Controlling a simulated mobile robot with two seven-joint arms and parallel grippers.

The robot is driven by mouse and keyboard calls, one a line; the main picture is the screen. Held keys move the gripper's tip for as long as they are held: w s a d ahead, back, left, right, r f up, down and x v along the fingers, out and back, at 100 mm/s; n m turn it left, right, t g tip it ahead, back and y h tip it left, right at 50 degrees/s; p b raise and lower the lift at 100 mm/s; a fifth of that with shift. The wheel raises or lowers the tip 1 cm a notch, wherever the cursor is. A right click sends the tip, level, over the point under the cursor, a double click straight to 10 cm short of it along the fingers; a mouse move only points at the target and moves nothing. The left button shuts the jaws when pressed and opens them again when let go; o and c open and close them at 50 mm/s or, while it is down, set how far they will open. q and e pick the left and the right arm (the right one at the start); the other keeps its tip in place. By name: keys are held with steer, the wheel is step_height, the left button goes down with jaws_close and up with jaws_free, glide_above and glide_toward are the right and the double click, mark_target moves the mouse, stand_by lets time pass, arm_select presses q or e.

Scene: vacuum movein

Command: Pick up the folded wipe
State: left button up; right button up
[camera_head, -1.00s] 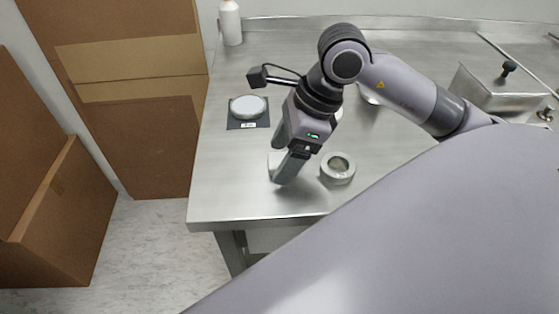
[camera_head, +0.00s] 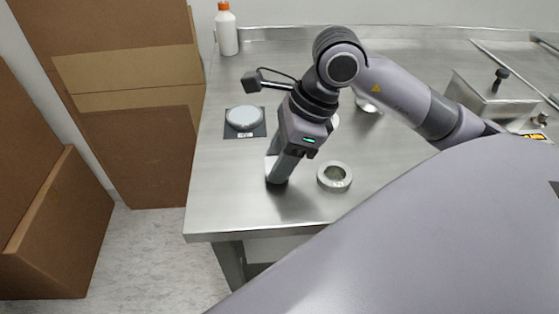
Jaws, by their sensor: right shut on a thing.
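My right gripper (camera_head: 277,176) points down at the metal table (camera_head: 225,205), near its front left part. It is shut on the folded wipe (camera_head: 269,165), a small white piece that shows at the left of the fingers. The fingers hide most of the wipe. I cannot tell whether it touches the table or is just above it. My left gripper is not in view.
A metal ring (camera_head: 334,177) stands close to the right of my gripper. A round white disc on a dark square (camera_head: 245,118) lies behind left. A white bottle with an orange cap (camera_head: 227,30) stands at the back. A steel box (camera_head: 490,100) is at right. Cardboard boxes (camera_head: 150,150) stand left.

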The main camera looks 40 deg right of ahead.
arm_select(q)
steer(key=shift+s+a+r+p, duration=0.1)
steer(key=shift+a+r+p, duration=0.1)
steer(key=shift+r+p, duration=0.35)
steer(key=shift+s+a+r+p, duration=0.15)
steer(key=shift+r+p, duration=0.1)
steer(key=shift+p, duration=0.6)
arm_select(e)
step_height(320, 180, up, 19)
steer(key=shift+f, duration=0.1)
